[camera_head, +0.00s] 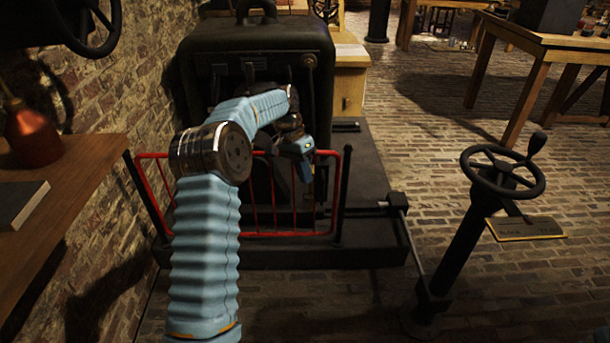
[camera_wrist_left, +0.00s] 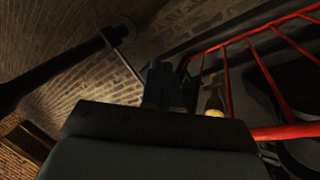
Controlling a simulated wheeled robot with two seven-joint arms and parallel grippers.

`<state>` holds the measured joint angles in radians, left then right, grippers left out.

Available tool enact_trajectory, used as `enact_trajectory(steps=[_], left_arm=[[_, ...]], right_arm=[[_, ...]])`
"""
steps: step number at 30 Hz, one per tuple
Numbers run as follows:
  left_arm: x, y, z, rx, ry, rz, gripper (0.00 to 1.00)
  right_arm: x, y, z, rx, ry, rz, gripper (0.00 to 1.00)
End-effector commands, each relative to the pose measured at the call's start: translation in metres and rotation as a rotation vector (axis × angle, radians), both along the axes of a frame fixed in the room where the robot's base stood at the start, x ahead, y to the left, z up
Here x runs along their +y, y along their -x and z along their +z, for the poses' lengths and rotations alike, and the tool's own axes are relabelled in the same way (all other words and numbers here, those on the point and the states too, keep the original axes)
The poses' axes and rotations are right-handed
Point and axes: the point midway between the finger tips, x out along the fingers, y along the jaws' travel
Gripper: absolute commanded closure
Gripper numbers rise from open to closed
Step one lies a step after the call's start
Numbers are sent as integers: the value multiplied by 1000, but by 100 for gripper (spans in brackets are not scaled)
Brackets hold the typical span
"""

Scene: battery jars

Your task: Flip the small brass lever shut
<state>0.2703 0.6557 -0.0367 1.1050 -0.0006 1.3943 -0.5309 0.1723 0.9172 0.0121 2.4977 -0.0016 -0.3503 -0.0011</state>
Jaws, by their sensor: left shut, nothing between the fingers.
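My left gripper (camera_head: 305,168) is beyond the top rail of the red railing, low in front of the dark machine (camera_head: 255,65). In the left wrist view the blue-grey fingers (camera_wrist_left: 163,84) are closed together and hold nothing. A small brass piece with a rounded yellow end, which looks like the lever (camera_wrist_left: 214,100), stands just right of the fingers, beside the red bars. I cannot tell whether they touch. The lever cannot be made out in the head view, where my arm and gripper cover part of that area. My right gripper is not in view.
The red railing (camera_head: 290,234) runs along the front of the dark base. A black handwheel (camera_head: 502,172) on a slanted post with a plate (camera_head: 525,228) stands at right. A wooden shelf (camera_head: 60,195) with a copper oil can (camera_head: 30,132) is at left. Brick floor is open at right.

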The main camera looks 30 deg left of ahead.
Motion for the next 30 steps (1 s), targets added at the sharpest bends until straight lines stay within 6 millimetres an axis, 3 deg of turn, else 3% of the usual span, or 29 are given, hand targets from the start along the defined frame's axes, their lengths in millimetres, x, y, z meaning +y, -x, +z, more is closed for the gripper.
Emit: enact_trajectory(steps=[12,14,17,18,20,21,24,27,30], left_arm=[[-4,0,-8,2,1,3,100],[-13,-1,-26,9,3,11,100],[-46,3,-83,22,6,43,100],[-65,9,-114,27,7,64,100],[-98,27,-163,35,8,99,100],[-121,45,-194,40,10,127,100],[-175,103,-256,50,16,196,100],[-215,169,-290,57,24,260,100],[-239,225,-301,61,32,312,100]], right_arm=[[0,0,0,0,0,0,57],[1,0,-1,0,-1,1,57],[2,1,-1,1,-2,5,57],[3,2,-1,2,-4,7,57],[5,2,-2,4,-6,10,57],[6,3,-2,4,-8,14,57],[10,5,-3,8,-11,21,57],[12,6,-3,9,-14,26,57],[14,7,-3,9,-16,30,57]])
